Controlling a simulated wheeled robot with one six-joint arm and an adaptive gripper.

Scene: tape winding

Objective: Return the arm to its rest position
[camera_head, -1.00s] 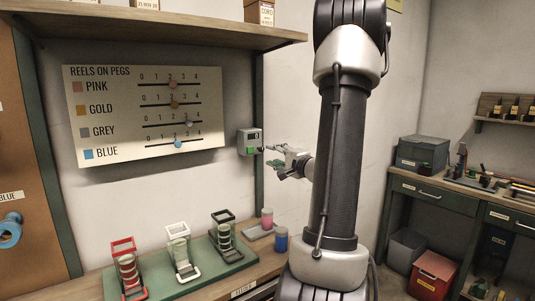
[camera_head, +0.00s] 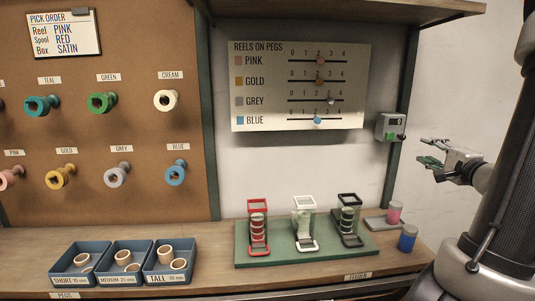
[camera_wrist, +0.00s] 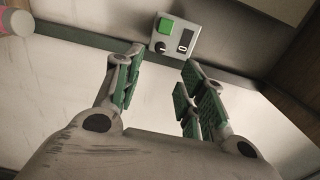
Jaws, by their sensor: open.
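My gripper (camera_head: 430,153) is at the right of the head view, in the air above the bench and to the right of the small wall control box (camera_head: 390,127). Its green-padded fingers are apart with nothing between them. In the wrist view my gripper (camera_wrist: 158,95) shows both fingers spread, and the control box (camera_wrist: 174,38) with its green button lies beyond the fingertips, apart from them. My arm stands along the right edge of the head view, partly cut off.
The bench (camera_head: 215,260) carries a green board (camera_head: 273,255) with red, white and black spool stands, blue trays (camera_head: 80,286) of rings, and pink (camera_head: 394,213) and blue (camera_head: 407,240) cylinders. Reels hang on the brown pegboard (camera_head: 130,130). A shelf (camera_head: 335,10) overhangs the bench.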

